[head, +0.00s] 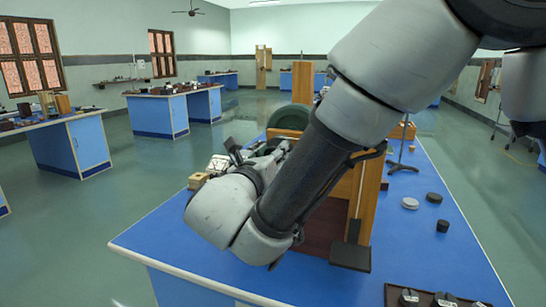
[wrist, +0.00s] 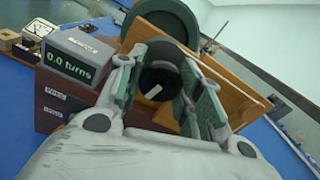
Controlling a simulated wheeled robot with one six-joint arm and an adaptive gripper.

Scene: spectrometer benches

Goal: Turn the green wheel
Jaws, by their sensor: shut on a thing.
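The green wheel (wrist: 168,18) shows at the top of the wrist view, upright on a wooden stand. In the head view the dark green wheel (head: 290,117) is partly hidden behind my arm. My gripper (wrist: 162,98) has a finger on each side of a round black knob (wrist: 160,76) with a white mark, and it is shut on it. The knob lies below the wheel's rim in the picture; how it joins the wheel is hidden. In the head view my gripper (head: 272,160) is at the stand's near left side. A grey display box (wrist: 80,52) reads "0.0 turns".
The wooden board (wrist: 215,75) of the stand is close to the right finger. Dark weights (head: 434,198) and a rod stand (head: 402,167) are on the right of the blue bench (head: 185,238). The bench's front left is clear.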

